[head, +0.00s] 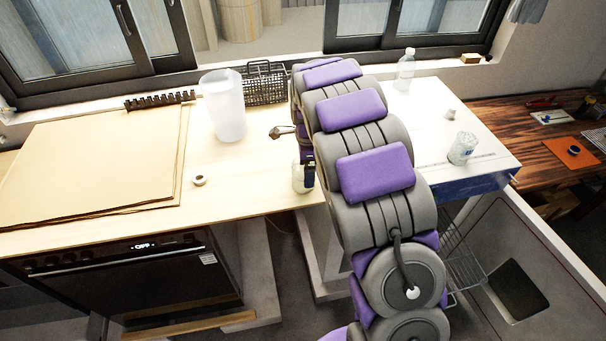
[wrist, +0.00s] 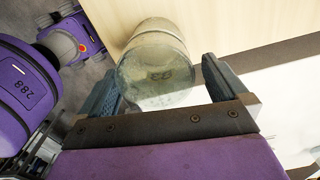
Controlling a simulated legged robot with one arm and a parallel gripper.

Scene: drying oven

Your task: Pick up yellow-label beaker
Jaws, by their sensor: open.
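In the head view a small pale beaker with a yellowish tint (head: 300,180) stands near the table's front edge, beside my gripper (head: 309,165), which is partly hidden by my arm. A yellow label cannot be made out clearly. Another glass beaker (head: 462,148) with a blue mark stands at the right of the table.
A tall translucent jug (head: 224,106), a dark wire basket (head: 266,84) and a tape roll (head: 199,180) are on the table. Brown sheets (head: 90,165) cover its left side. A clear bottle (head: 405,70) stands at the back right. An oven (head: 130,275) is below.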

